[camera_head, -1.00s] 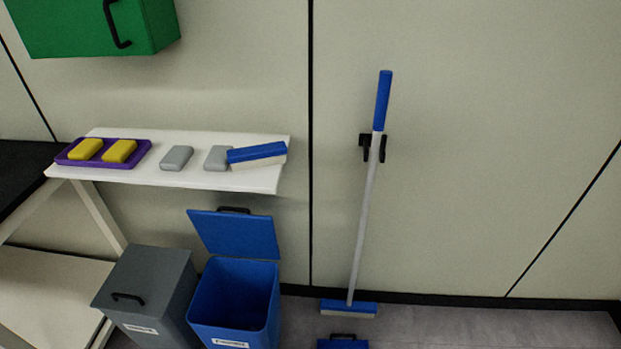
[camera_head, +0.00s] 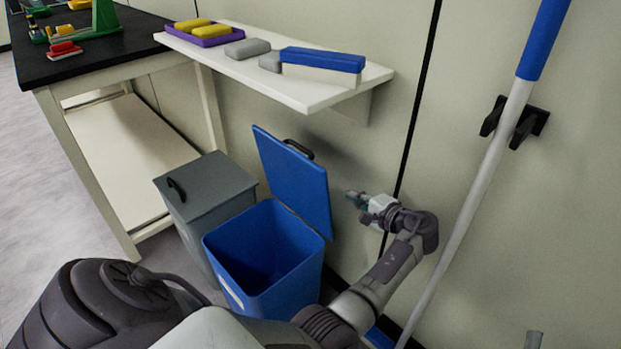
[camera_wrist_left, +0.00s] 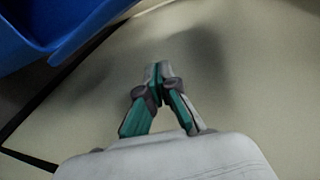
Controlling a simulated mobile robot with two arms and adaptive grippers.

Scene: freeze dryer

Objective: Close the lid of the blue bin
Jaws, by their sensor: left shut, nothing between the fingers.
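The blue bin (camera_head: 265,256) stands on the floor by the wall, its top open and its inside empty as far as I see. Its blue lid (camera_head: 294,183) stands up at the bin's wall side, tilted back, with a black handle (camera_head: 299,149) near its upper edge. My left gripper (camera_head: 352,196) is shut and empty, just right of the lid with a small gap in the picture, near the wall. In the left wrist view its fingertips (camera_wrist_left: 162,68) meet, and a blue surface (camera_wrist_left: 50,25) fills the upper left corner. My right gripper is not in view.
A grey bin (camera_head: 205,191) with its lid down stands left of the blue bin. A white shelf (camera_head: 325,93) with a blue brush (camera_head: 322,62) overhangs the lid. A long-handled broom (camera_head: 478,190) leans at the wall on the right. A black-topped table (camera_head: 110,47) stands left.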

